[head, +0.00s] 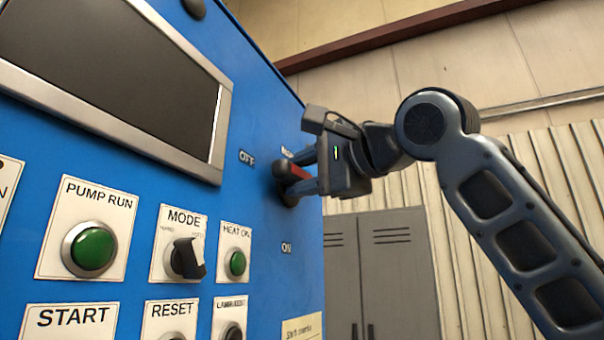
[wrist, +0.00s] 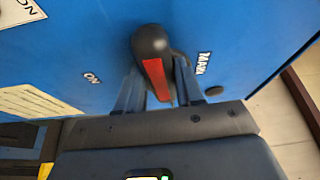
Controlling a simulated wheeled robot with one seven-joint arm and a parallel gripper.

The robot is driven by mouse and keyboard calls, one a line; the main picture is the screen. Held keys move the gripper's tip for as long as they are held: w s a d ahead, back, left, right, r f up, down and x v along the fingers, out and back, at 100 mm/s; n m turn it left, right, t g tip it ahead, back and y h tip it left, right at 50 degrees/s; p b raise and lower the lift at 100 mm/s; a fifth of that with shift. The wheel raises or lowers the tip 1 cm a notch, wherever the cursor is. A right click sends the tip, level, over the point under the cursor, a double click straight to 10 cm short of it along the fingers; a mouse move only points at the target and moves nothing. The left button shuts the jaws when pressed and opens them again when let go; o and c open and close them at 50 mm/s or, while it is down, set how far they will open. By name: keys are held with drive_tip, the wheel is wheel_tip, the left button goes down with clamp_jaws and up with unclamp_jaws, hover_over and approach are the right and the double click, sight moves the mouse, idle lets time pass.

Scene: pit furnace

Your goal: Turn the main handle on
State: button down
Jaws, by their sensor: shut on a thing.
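The main handle (head: 297,172) is a black lever with a red strip on the blue cabinet's panel. The label OFF is to its left and ON is below it. In the wrist view the handle (wrist: 153,62) lies between my two fingers, its rounded black end beyond them, with ON on the left and MAIN on the right. My gripper (head: 300,174) reaches it from the right and is shut on it. The fingers hide part of the handle in the head view, so its exact angle is hard to tell.
The blue cabinet (head: 262,110) fills the left, with a dark screen (head: 105,75), a green PUMP RUN button (head: 94,248), a MODE knob (head: 186,258) and a HEAT ON button (head: 237,263). Grey lockers (head: 385,270) stand behind, against a pale wall.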

drive_tip(key=n, duration=0.1)
drive_tip(key=f+n+y, duration=0.1)
drive_tip(key=n, duration=0.1)
drive_tip(key=n+b, duration=0.1)
drive_tip(key=shift+w+f+n+t+y, duration=0.2)
drive_tip(key=shift+f+n+t+y, duration=0.1)
drive_tip(key=shift+f+n+y, duration=0.1)
drive_tip(key=shift+w+d+f+n+g+y+b, duration=0.25)
drive_tip(key=shift+w+n+g+y+b, duration=0.5)
drive_tip(key=shift+n, duration=2.05)
drive_tip(key=shift+w+d+f+n+g+y+b, duration=0.1)
drive_tip(key=shift+w+f+n+g+y+b, duration=0.2)
drive_tip(key=shift+n+g+y+b, duration=1.7)
drive_tip(key=shift+w+d+f+n+t+y+b, duration=0.15)
drive_tip(key=shift+w+d+f+n+b, duration=0.2)
drive_tip(key=shift+n, duration=3.25)
drive_tip(key=shift+w+a, duration=0.1)
drive_tip(key=shift+w, duration=0.05)
drive_tip(key=c, duration=0.8)
unclamp_jaws()
drive_tip(key=shift+r, duration=0.1)
drive_tip(key=b+v, duration=0.1)
drive_tip(key=v, duration=0.6)
drive_tip(key=shift+d, duration=0.35)
